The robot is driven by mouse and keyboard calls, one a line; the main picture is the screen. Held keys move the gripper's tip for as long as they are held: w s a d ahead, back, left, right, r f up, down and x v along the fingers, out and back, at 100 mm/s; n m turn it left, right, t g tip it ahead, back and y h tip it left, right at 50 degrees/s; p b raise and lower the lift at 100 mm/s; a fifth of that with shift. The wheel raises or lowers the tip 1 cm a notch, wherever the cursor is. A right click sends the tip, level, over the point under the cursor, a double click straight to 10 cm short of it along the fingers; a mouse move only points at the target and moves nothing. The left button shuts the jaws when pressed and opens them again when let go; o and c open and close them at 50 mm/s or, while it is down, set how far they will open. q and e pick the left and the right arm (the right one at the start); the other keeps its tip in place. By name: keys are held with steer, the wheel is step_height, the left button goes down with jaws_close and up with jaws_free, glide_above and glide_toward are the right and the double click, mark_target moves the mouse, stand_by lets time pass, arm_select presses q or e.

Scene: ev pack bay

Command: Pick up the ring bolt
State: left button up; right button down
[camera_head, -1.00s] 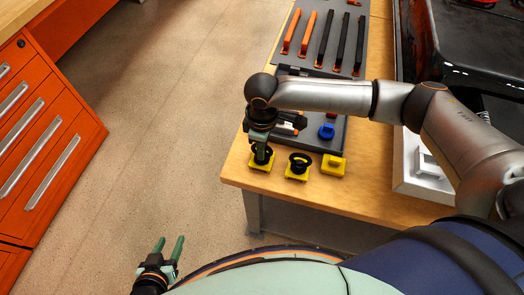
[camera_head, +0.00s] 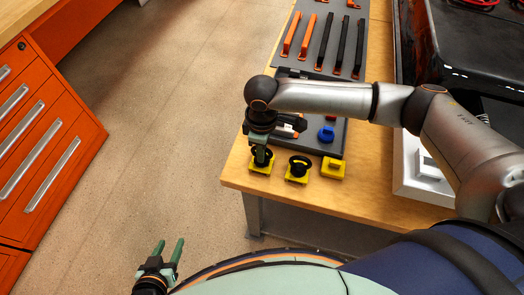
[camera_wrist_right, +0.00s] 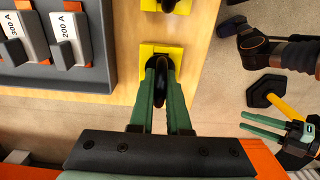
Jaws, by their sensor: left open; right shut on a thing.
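A black ring bolt (camera_wrist_right: 160,82) stands in a yellow base (camera_wrist_right: 148,52) at the near left corner of the workbench. My right gripper (camera_head: 260,160) points down over it, and in the right wrist view its green fingers (camera_wrist_right: 160,95) are shut on the ring, one on each side. The ring still stands at its yellow base; I cannot tell whether there is a gap beneath it. A second black ring bolt (camera_head: 299,165) sits in its own yellow base just to the right. My left gripper (camera_head: 169,246) is open and empty, low over the floor.
A yellow block (camera_head: 333,168) stands right of the second ring bolt. A blue part (camera_head: 327,133) lies on the dark tray behind. In the wrist view the tray (camera_wrist_right: 106,75) holds labelled fuses. An orange drawer cabinet (camera_head: 85,115) stands at the left, with open floor between.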

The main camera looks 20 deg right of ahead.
step_height(320, 180, up, 3)
steer(key=shift+w+r, duration=0.1)
arm_select(q)
step_height(320, 180, up, 6)
steer(key=p, duration=0.5)
steer(key=shift+f+p, duration=0.2)
steer(key=shift+p, duration=0.15)
arm_select(e)
steer(key=s+d+r, duration=0.3)
steer(key=s+r, duration=0.3)
steer(key=r, duration=0.2)
steer(key=s+d+r, duration=0.3)
steer(key=s+r, duration=0.3)
steer(key=r, duration=0.1)
steer(key=shift+s+r, duration=0.35)
steer(key=shift+s, duration=0.05)
